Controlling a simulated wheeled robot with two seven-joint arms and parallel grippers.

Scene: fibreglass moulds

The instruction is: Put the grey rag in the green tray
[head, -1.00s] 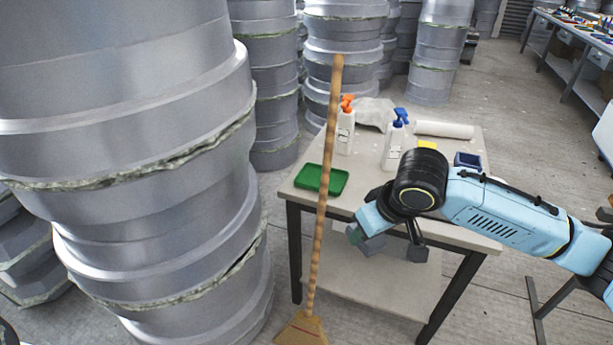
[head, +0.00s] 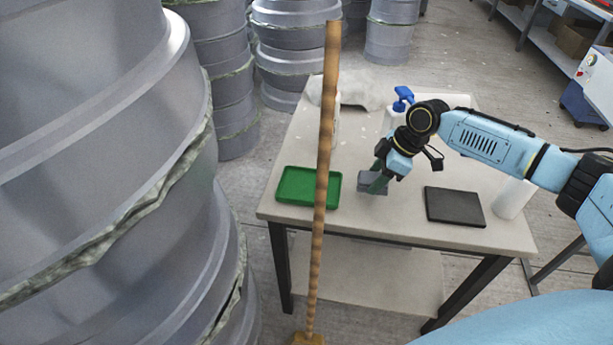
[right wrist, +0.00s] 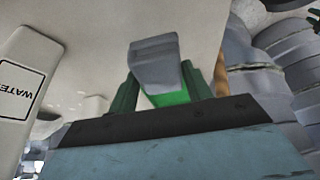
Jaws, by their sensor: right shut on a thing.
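The green tray (head: 297,185) lies on the left part of the table, and it looks empty. The broom handle crosses in front of its right side. My right gripper (head: 379,184) is above the table, a short way right of the tray. It is shut on the grey rag (head: 366,181), which hangs folded at the fingertips. In the right wrist view the rag (right wrist: 155,62) sits between the green fingers (right wrist: 160,92), with a strip of the green tray (right wrist: 172,97) showing behind it. My left gripper is out of view.
A broom (head: 322,150) stands upright before the table (head: 400,228). A blue-topped spray bottle (head: 402,98), a black flat pad (head: 455,206) and a white cylinder (head: 512,198) are on the table. Tall grey moulds (head: 100,170) fill the left side.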

